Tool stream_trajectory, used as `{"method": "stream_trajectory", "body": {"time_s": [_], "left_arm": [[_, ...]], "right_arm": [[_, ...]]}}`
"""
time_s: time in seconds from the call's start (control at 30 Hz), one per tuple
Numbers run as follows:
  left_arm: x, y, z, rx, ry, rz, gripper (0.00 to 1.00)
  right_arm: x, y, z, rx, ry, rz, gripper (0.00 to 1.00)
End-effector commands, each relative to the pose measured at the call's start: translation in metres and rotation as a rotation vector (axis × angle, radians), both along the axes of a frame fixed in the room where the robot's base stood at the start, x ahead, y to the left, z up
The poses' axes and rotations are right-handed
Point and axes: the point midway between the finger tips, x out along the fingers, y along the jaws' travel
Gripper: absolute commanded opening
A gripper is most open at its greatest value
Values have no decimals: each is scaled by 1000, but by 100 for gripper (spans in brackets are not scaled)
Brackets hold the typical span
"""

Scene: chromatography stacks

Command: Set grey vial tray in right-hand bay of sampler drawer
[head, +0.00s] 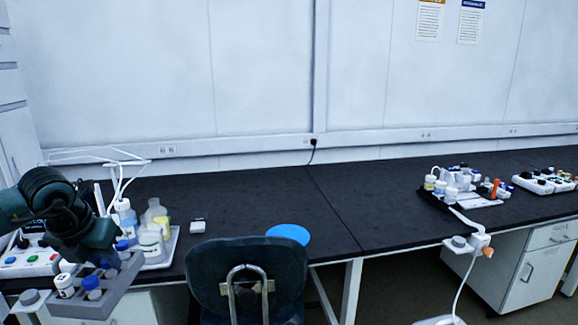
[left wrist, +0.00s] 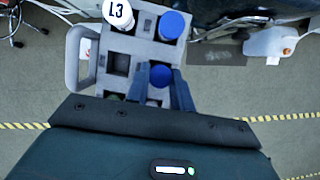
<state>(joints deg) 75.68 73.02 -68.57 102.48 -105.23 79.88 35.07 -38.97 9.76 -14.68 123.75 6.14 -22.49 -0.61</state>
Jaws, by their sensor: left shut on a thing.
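The grey vial tray (head: 122,284) hangs from my left gripper (head: 101,261) at the lower left of the head view, in front of the bench edge. The left wrist view shows the tray (left wrist: 122,43) from above, with square pockets and a side handle. It carries a white-capped vial marked L3 (left wrist: 118,13) and blue-capped vials (left wrist: 171,24). My left gripper (left wrist: 161,82) is shut on the tray, its fingers either side of a blue cap. Some pockets look empty. I cannot make out the sampler drawer or its bays. My right gripper is not in view.
The black bench (head: 250,205) holds bottles (head: 152,242) on a white tray at left, a blue disc (head: 288,234) and more labware (head: 455,185) at right. A dark chair (head: 246,270) stands at the front. Yellow-black tape (left wrist: 275,118) crosses the floor.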

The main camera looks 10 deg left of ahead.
Motion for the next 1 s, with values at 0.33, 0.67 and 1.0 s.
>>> {"method": "stream_trajectory", "body": {"time_s": [0.33, 0.67, 1.0], "left_arm": [[-7, -38, -21, -3, -2, -457, 0], [-23, -90, -45, -6, -3, -1164, 0], [-51, -146, -66, -6, -4, -2010, 0]], "right_arm": [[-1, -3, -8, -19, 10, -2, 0], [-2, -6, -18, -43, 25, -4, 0], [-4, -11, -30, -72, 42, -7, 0]]}}
